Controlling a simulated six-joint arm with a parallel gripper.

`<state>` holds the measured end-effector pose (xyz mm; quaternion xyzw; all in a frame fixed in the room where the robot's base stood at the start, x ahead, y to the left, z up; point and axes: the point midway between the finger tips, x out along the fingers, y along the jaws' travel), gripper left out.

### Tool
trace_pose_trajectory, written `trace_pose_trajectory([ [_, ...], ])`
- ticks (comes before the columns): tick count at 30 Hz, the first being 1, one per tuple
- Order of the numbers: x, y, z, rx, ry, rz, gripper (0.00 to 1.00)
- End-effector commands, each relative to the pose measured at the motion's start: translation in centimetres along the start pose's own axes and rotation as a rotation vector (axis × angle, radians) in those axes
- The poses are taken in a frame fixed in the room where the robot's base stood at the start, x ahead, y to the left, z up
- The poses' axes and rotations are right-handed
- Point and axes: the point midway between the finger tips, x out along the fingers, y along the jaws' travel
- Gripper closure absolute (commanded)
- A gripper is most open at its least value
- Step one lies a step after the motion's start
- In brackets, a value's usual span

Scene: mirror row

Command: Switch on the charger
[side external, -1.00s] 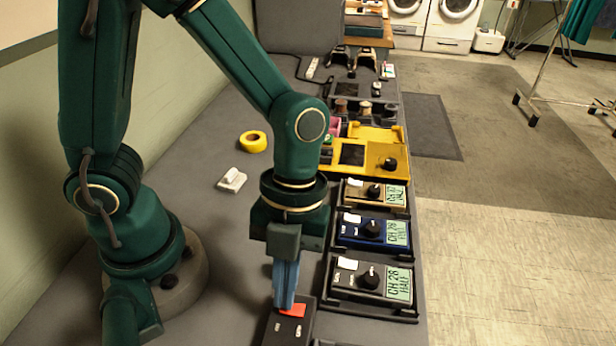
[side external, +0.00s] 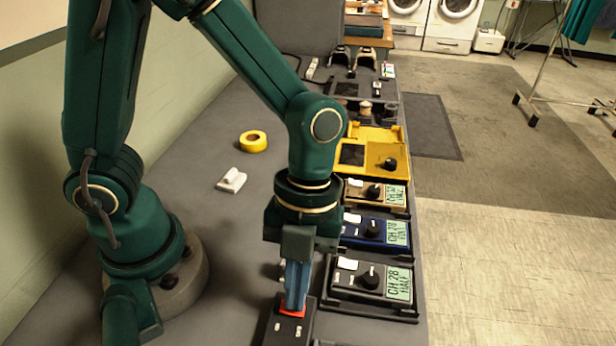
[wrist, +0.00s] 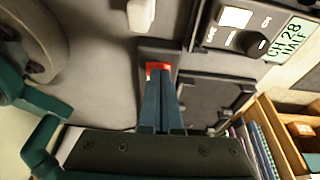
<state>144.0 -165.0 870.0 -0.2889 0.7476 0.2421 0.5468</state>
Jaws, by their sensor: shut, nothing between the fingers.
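A black switch box (side external: 277,331) lies at the bottom of the side view, with a red rocker switch (side external: 291,313) and small white labels on top. My gripper (side external: 296,306) points down with its blue fingers together and empty, the tips at the red switch. In the wrist view, my gripper (wrist: 161,76) covers part of the red switch (wrist: 151,68); I cannot tell whether the tips press it or which way it is tipped. A black unit labelled CH 28 HALF (side external: 345,281) with a knob sits to the right. I cannot tell which unit is the charger.
A blue unit (side external: 353,230), a tan unit (side external: 356,190) and a yellow unit (side external: 376,168) stand in a row behind the CH 28 unit. A yellow tape roll (side external: 253,142) and a white block (side external: 231,181) lie on the grey bench. In the wrist view, a wooden box (wrist: 262,112) holds books.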

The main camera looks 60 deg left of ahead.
Motion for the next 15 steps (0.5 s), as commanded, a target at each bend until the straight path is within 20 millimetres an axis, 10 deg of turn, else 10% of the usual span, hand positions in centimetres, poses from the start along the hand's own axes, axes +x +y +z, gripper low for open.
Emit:
trace_pose_trajectory([
  [15, -7.0, -0.5, -1.1, 0.000, -0.004, -0.009, 1.00],
])
